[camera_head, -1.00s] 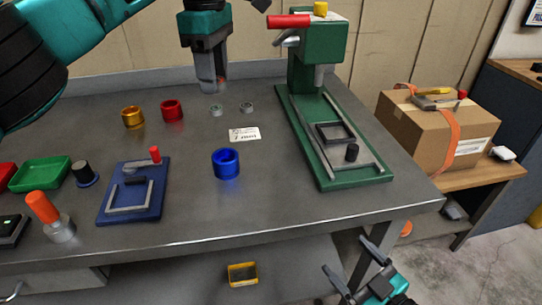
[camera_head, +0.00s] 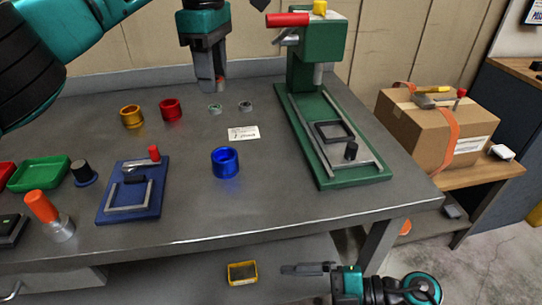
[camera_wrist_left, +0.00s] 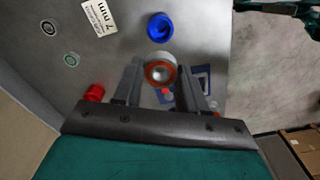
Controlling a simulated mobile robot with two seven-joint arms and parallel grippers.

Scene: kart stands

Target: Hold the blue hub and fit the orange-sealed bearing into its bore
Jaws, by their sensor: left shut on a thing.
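The blue hub (camera_head: 226,164) stands upright on the grey bench, its bore facing up and empty; it also shows in the left wrist view (camera_wrist_left: 160,28). My left gripper (camera_head: 219,84) is above the back of the bench, behind the hub. It is shut on the orange-sealed bearing (camera_wrist_left: 160,72), whose orange ring and pale centre show between the fingertips in the left wrist view. My right gripper (camera_head: 308,269) is low in front of the bench edge, pointing left and apart from the hub. Its fingers are seen side-on, so their gap is unclear.
Two other bearings, one green-sealed (camera_head: 215,109) and one dark-sealed (camera_head: 246,106), lie behind a label card (camera_head: 244,133). Gold (camera_head: 132,117) and red (camera_head: 171,110) hubs stand left. A green press (camera_head: 350,175) stands right; a blue fixture (camera_head: 116,212) lies left.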

